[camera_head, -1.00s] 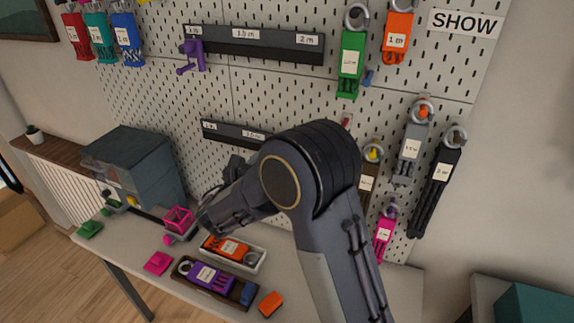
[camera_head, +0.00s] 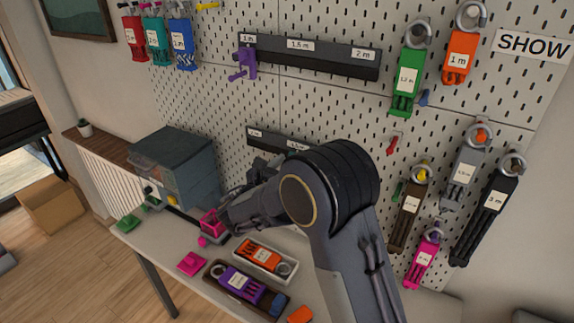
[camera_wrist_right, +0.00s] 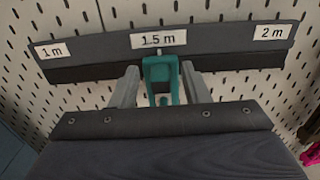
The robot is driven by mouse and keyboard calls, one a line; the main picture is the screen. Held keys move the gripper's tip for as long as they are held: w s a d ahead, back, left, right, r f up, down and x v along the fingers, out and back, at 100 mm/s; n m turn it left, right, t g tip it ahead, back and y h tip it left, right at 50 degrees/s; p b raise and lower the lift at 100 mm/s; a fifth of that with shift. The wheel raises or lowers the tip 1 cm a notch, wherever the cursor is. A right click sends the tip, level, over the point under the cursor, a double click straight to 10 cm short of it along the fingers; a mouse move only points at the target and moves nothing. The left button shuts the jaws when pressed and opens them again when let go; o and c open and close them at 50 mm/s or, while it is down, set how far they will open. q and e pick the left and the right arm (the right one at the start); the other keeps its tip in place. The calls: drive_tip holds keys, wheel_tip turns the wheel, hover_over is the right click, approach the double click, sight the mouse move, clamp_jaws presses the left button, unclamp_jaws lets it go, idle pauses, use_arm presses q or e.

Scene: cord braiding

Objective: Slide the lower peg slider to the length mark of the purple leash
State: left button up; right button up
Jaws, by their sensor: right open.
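The lower rail (camera_head: 284,140) is a dark bar on the pegboard, partly hidden behind my right arm in the head view. In the right wrist view the lower rail (camera_wrist_right: 90,68) shows marks 1 m, 1.5 m and 2 m. The teal lower peg slider (camera_wrist_right: 160,76) sits under the 1.5 m mark. My right gripper (camera_wrist_right: 160,82) is open, with one finger on each side of the slider; I cannot tell whether they touch it. The purple leash (camera_head: 240,284) lies in a dark tray on the table, its label too small to read. My left gripper is not in view.
The upper rail (camera_head: 310,62) has a purple slider (camera_head: 244,64) near its 1 m mark. Several leashes hang around the rails. A white tray (camera_head: 292,279) holding an orange leash and a grey-blue cabinet (camera_head: 180,165) stand on the table.

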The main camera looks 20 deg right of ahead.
drive_tip(key=b+v, duration=0.1)
drive_tip(key=v, duration=0.6)
drive_tip(key=shift+s+a+b, duration=0.3)
drive_tip(key=shift+b, duration=0.1)
